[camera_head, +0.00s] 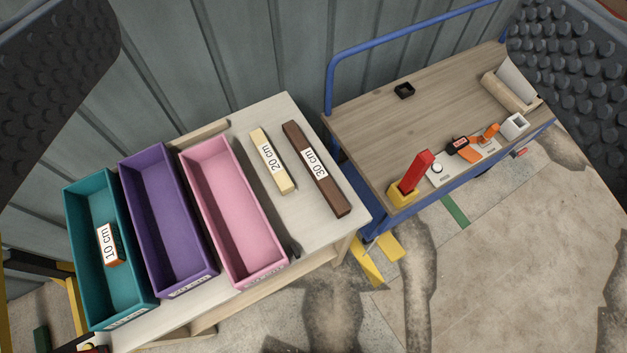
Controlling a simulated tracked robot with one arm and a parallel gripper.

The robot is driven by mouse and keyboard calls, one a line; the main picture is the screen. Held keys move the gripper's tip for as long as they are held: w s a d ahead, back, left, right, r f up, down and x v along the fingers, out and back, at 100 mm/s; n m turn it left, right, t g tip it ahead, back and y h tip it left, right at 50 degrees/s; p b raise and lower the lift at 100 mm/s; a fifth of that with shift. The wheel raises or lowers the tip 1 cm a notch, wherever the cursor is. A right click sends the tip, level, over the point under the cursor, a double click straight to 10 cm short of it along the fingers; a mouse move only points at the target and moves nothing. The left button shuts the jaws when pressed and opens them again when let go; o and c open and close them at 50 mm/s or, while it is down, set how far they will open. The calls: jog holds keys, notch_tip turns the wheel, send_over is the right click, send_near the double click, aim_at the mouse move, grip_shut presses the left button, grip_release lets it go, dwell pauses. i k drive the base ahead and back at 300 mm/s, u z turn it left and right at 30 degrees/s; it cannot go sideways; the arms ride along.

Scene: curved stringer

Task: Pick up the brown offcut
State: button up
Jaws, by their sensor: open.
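The brown offcut (325,182) is a long dark bar with a white "30 cm" label. It lies on the right part of the pale table (313,229), close to the table's right edge. A shorter cream offcut (279,176) labelled "20 cm" lies just to its left, apart from it. My gripper (325,75) shows as two dark studded fingers at the upper left and upper right corners. They are wide apart and nothing is between them at close range. The brown offcut is well beyond the fingers and fully visible.
Pink (225,185), purple (154,205) and teal (82,237) bins stand left of the offcuts. An orange-brown block (117,251) labelled "10 cm" is in the teal bin. A blue-railed cart (385,120) with several tools stands right. A corrugated wall (250,50) rises behind.

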aim_at(336, 200)
jog(key=z, duration=0.3)
jog(key=k, duration=1.1)
jog(key=z, duration=1.05)
jog(key=i, duration=1.35)
jog(key=u, duration=0.7)
